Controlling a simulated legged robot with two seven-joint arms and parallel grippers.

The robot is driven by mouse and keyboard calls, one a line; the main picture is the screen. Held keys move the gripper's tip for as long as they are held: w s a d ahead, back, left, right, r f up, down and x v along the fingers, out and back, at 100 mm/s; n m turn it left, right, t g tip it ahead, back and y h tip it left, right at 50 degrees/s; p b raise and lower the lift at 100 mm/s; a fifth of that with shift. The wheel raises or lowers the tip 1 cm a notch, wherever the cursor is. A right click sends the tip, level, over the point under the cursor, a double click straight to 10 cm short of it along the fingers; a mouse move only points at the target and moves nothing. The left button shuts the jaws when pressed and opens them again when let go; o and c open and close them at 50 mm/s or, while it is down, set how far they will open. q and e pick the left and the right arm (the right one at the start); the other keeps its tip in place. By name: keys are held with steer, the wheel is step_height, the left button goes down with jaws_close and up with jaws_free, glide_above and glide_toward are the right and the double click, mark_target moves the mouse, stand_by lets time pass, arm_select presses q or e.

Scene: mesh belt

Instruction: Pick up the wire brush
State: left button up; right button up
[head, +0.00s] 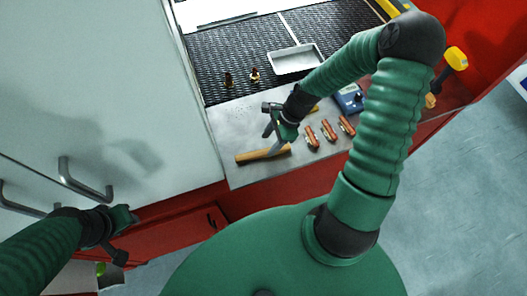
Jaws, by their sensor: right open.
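A tan, wooden-handled tool (250,156), which looks like the wire brush, lies on the bare metal front part of the bench, near its front edge. Its bristles cannot be made out. My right gripper (271,142) is open, just above the tool's right part, with a finger crossing in front of it. Whether it touches the tool cannot be told. My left gripper (122,237) is at the lower left, away from the bench by the cabinet front, with its fingers apart and empty.
Several copper-coloured fittings (328,130) lie right of my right gripper, with a blue device (349,98) behind them. A grey tray (295,60) and small brass pieces (254,76) stand on the black mesh (225,50). A yellow-headed mallet (455,58) is far right. A pale cabinet (110,90) borders the left.

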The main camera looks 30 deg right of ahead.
mark_target(265, 151)
steer(key=shift+w+a+f, duration=0.15)
steer(key=shift+w+f, duration=0.2)
steer(key=shift+f, duration=0.25)
steer(key=shift+w+a+f, duration=0.1)
steer(key=shift+w+f, duration=0.25)
steer(key=shift+f, duration=0.25)
steer(key=f, duration=0.1)
steer(key=f+p, duration=0.1)
steer(key=s+f, duration=0.1)
steer(key=shift+a+f, duration=0.25)
steer(key=shift+a, duration=0.15)
steer(key=shift+a+f, duration=0.15)
steer(key=shift+f, duration=0.3)
steer(key=shift+w+a, duration=0.2)
steer(key=shift+w, duration=0.05)
steer(key=shift+c, duration=1.9)
steer(key=c, duration=0.5)
steer(key=shift+s, duration=0.1)
steer(key=shift+c, duration=1.1)
arm_select(q)
steer(key=shift+w+d+r, duration=0.25)
steer(key=shift+d+r, duration=0.1)
steer(key=shift+r, duration=0.4)
arm_select(e)
steer(key=shift+d, duration=0.15)
jaws_close()
